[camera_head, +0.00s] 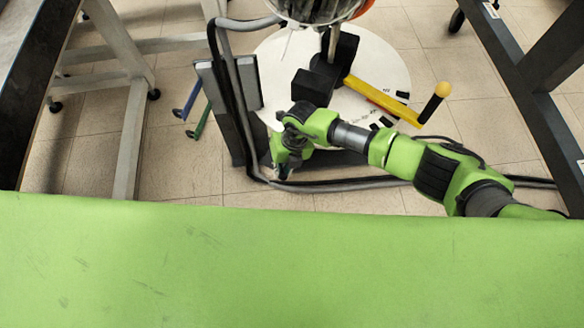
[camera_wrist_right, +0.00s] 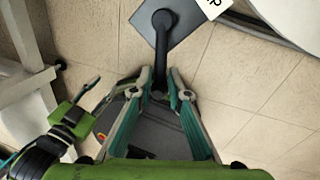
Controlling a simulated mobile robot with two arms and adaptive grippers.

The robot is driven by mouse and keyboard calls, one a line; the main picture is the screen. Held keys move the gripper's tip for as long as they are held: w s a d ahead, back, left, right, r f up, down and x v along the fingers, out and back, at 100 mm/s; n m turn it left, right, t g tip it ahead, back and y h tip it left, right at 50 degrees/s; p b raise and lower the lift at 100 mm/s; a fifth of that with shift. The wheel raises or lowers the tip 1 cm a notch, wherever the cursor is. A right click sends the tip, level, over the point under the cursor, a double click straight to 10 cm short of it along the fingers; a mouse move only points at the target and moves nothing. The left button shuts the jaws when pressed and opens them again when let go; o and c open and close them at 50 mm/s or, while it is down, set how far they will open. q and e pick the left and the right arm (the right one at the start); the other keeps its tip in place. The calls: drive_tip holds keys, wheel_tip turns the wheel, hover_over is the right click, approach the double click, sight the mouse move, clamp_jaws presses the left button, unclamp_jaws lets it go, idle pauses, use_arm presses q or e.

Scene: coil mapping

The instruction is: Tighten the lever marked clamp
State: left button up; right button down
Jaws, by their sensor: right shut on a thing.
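My right gripper (camera_wrist_right: 163,84) is shut on the dark lever (camera_wrist_right: 159,62) in the right wrist view, with one teal finger on each side of its end. The lever has a round hub on a dark square plate (camera_wrist_right: 149,34). A white label (camera_wrist_right: 212,7) beside the plate shows only its last letters, ending in "p". In the head view my right gripper (camera_head: 282,166) points down beside the dark upright panel, and the lever is hidden there.
A round white table (camera_head: 385,62) carries black blocks (camera_head: 313,87) and a yellow crank arm (camera_head: 385,99) with a black handle. Grey cables (camera_head: 345,184) run along the floor. Metal frames stand at both sides.

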use_arm(q)
drive_tip(key=shift+w+r, duration=0.1)
drive_tip(key=shift+w, duration=0.05)
use_arm(e)
drive_tip(key=shift+a, duration=0.1)
use_arm(q)
drive_tip(key=shift+s, duration=0.25)
use_arm(e)
drive_tip(key=c, duration=2)
unclamp_jaws()
use_arm(q)
drive_tip(key=shift+s, duration=0.25)
use_arm(e)
drive_tip(key=shift+o, duration=0.2)
drive_tip(key=shift+r, duration=0.1)
use_arm(q)
drive_tip(key=shift+w, duration=0.3)
use_arm(e)
wheel_tip(320, 180, up, 12)
drive_tip(key=d, duration=0.2)
drive_tip(key=shift+w, duration=0.3)
drive_tip(key=shift+d+f, duration=0.1)
drive_tip(key=shift+f, duration=0.1)
